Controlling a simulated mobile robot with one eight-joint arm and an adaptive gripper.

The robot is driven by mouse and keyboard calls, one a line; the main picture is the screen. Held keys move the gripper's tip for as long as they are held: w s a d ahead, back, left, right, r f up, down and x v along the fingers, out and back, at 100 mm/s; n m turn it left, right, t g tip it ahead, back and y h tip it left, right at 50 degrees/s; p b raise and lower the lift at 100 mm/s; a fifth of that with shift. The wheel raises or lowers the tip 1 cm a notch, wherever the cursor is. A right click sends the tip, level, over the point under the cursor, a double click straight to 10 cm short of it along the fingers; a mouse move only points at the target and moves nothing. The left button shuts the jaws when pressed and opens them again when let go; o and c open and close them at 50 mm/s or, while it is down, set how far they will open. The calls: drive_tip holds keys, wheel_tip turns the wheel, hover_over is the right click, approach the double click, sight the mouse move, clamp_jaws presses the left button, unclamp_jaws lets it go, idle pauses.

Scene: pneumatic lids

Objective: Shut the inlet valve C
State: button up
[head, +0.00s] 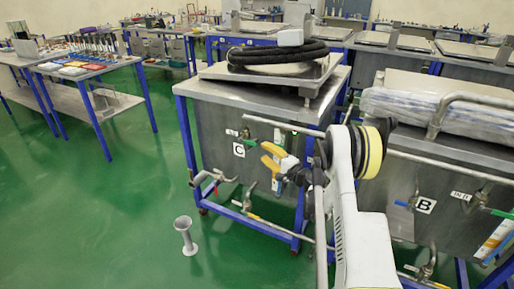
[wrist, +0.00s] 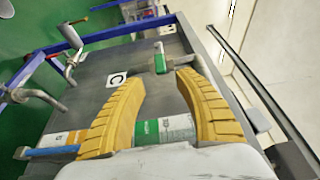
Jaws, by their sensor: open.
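The tank marked C (head: 239,150) stands in the middle of the head view; its label also shows in the wrist view (wrist: 117,78). A small valve with a green handle (wrist: 160,60) is on the tank front, just beyond my fingertips. My gripper (head: 266,155) has yellow fingers, spread apart and empty, in front of the tank beside the label. In the wrist view the gripper (wrist: 161,77) points towards the green handle, apart from it.
A green and white sticker (wrist: 163,131) shows between my fingers. Tank B (head: 424,205) is at right, near my arm. A grey stand (head: 185,235) is on the otherwise open floor at left.

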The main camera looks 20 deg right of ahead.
drive_tip(key=v, duration=0.4)
drive_tip(key=shift+a, duration=0.1)
idle(0.3)
drive_tip(key=s+a+r+n+g, duration=0.3)
drive_tip(key=s+a+r+n, duration=0.15)
drive_tip(key=a+r, duration=0.4)
drive_tip(key=s+a+r+n+g, duration=0.35)
drive_tip(key=s+a+r, duration=0.2)
drive_tip(key=a, duration=0.55)
drive_tip(key=s+a+r+n+g+h, duration=0.1)
drive_tip(key=s+a+n, duration=0.15)
drive_tip(key=s, duration=0.45)
drive_tip(key=s+a+r+n+g+h, duration=0.1)
drive_tip(key=s+a+r+g, duration=0.15)
drive_tip(key=s, duration=0.45)
drive_tip(key=s+d+f+n+h, duration=0.1)
drive_tip(key=s+f+n+h, duration=0.1)
drive_tip(key=s, duration=1.2)
drive_tip(key=shift+d+f+n+g+h, duration=0.2)
drive_tip(key=shift+f+n+g+h, duration=0.15)
drive_tip(key=shift+f+n, duration=0.45)
